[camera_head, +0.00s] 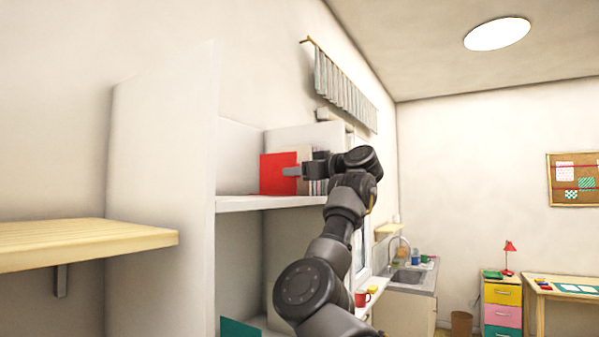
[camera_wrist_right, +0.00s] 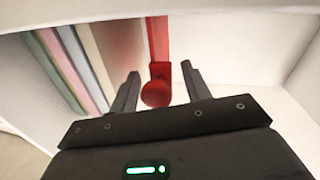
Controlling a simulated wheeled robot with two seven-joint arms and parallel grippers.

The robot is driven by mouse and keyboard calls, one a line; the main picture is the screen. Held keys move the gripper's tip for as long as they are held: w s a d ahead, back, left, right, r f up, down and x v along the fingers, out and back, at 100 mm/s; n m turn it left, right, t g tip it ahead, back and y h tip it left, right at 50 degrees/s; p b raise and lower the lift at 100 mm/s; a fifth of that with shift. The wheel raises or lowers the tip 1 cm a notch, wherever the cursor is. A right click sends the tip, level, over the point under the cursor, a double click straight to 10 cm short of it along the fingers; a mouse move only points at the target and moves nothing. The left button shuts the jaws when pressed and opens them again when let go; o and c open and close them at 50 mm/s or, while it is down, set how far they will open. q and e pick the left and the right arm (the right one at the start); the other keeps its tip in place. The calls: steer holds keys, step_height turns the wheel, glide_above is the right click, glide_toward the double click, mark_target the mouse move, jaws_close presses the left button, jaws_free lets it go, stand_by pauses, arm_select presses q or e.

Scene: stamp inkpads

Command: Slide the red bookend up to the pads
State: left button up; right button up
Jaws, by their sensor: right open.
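The red bookend (camera_head: 278,172) stands upright on the white shelf in the head view, its flat plate facing me. In the right wrist view the bookend (camera_wrist_right: 158,40) shows as an upright red strip with a round red knob (camera_wrist_right: 157,94) low on it. My right gripper (camera_head: 290,172) is open; its fingers (camera_wrist_right: 160,75) are on either side of the knob, with gaps visible. The pads (camera_wrist_right: 72,62) stand in a row of pink, green, grey and beige to the left in the wrist view, apart from the bookend. My left gripper is not in view.
The shelf board (camera_head: 262,203) runs under the bookend, with a white side panel (camera_head: 165,190) to the left. A teal object (camera_head: 238,328) is on a lower level. A wooden shelf (camera_head: 85,240) juts out at the left. The right part of the compartment (camera_wrist_right: 250,60) is empty.

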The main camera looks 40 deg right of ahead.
steer(key=shift+s, duration=0.1)
steer(key=shift+s+d+f+b, duration=0.1)
steer(key=shift+s+b, duration=0.15)
steer(key=shift+b, duration=0.15)
steer(key=s+d+b, duration=0.2)
steer(key=s+b, duration=0.3)
steer(key=s, duration=0.5)
steer(key=shift+b, duration=0.3)
steer(key=shift+w+a, duration=0.1)
steer(key=shift+w, duration=0.05)
steer(key=shift+c, duration=0.2)
